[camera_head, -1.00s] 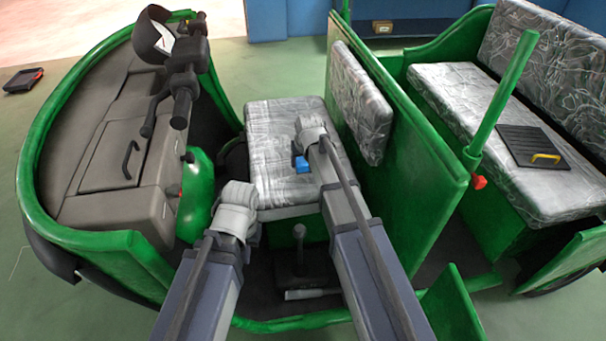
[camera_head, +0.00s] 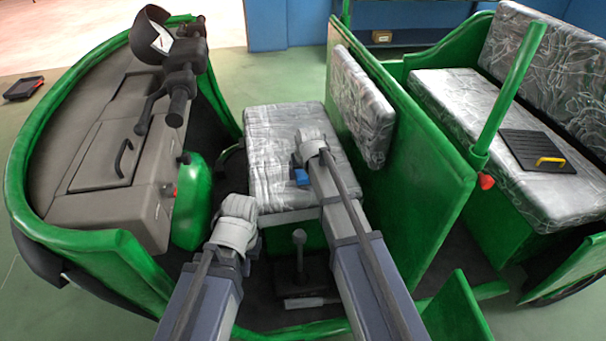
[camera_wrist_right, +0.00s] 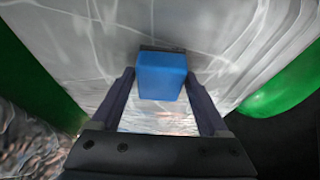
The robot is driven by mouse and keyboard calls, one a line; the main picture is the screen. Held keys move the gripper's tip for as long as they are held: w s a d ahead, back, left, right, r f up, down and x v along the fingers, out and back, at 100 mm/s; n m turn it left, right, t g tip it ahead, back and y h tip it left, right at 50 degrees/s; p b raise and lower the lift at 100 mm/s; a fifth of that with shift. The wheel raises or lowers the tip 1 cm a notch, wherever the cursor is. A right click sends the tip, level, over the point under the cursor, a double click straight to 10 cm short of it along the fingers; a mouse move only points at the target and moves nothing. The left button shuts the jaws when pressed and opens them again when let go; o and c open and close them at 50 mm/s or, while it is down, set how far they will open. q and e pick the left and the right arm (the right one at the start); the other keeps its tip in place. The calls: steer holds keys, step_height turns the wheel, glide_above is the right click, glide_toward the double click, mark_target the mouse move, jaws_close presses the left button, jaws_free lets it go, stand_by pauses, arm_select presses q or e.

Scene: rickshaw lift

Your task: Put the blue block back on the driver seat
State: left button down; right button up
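The blue block (camera_head: 301,177) shows over the grey, plastic-wrapped driver seat (camera_head: 270,150), beside my right wrist. In the right wrist view the block (camera_wrist_right: 161,76) lies between the two fingertips of my right gripper (camera_wrist_right: 161,84), which fit close against its sides. A dark strip shows just beyond the block against the seat; I cannot tell whether the block rests on the seat or hangs just above it. In the head view the right gripper (camera_head: 299,165) is mostly hidden by its wrist. My left gripper (camera_head: 240,210) is low, left of the seat's front corner, its fingers hidden.
The green partition (camera_head: 405,160) with a padded backrest (camera_head: 360,100) stands right of the seat. The handlebar (camera_head: 180,80) and grey dashboard (camera_head: 105,150) are at the left. A gear lever (camera_head: 299,245) rises before the seat. A black pad lies on the rear bench.

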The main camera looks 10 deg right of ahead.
steer(key=shift+o, duration=1)
steer(key=p+v, duration=1.2)
steer(key=s+a+n+g, duration=0.2)
steer(key=s+a, duration=0.2)
steer(key=s, duration=0.8)
steer(key=s+a+f+n+g+h, duration=0.1)
steer(key=s+a+g, duration=0.2)
steer(key=s, duration=1)
steer(key=shift+a+n+b, duration=0.3)
steer(key=shift+a+n, duration=0.1)
steer(key=shift+a, duration=0.45)
steer(key=shift+w+f, duration=0.1)
